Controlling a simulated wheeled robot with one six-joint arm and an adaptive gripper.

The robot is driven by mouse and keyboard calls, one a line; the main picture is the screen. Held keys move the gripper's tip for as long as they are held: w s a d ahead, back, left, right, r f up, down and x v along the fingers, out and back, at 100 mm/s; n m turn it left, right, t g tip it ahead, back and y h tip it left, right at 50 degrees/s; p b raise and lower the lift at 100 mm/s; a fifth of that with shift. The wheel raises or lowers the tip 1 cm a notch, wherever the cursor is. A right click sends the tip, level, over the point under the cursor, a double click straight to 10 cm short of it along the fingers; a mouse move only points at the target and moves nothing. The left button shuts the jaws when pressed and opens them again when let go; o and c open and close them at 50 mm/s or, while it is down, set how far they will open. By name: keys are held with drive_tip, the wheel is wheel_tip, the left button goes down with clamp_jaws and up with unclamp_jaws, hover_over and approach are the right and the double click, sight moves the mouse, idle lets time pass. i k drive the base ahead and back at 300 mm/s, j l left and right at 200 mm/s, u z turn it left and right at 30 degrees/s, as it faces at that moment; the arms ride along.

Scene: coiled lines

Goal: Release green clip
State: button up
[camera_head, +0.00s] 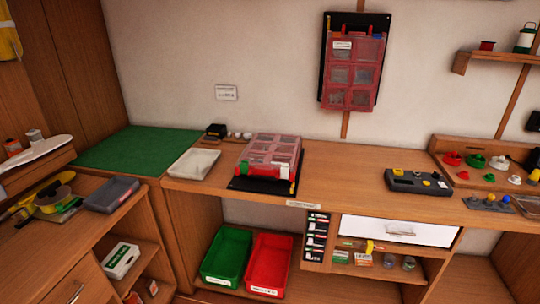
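A red organizer box (268,150) with a clear, divided lid lies on a black base (262,186) on the middle of the bench. Its lid looks closed. A small green part (278,173) shows at the box's front side, beside a white label; it may be the green clip, but it is too small to tell whether it is fastened. A similar red box (352,70) hangs upright on a black board on the wall. My gripper is not in view.
A white tray (193,164) and green mat (130,148) lie left of the box. A dark grey device (417,182) lies to the right, with clear bench (340,178) between. Green (228,254) and red (268,263) bins stand below. A shelf (505,57) juts out upper right.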

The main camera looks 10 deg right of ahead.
sight(244, 164)
drive_tip(key=i+j, duration=0.1)
drive_tip(key=j, duration=0.35)
drive_tip(key=i+j, duration=0.1)
drive_tip(key=j, duration=0.3)
drive_tip(key=i+j, duration=0.1)
drive_tip(key=j, duration=0.35)
drive_tip(key=i+j, duration=0.1)
drive_tip(key=j, duration=0.3)
drive_tip(key=i+j, duration=0.1)
drive_tip(key=j, duration=0.35)
drive_tip(key=i+j, duration=0.15)
drive_tip(key=j, duration=0.25)
drive_tip(key=z, duration=0.05)
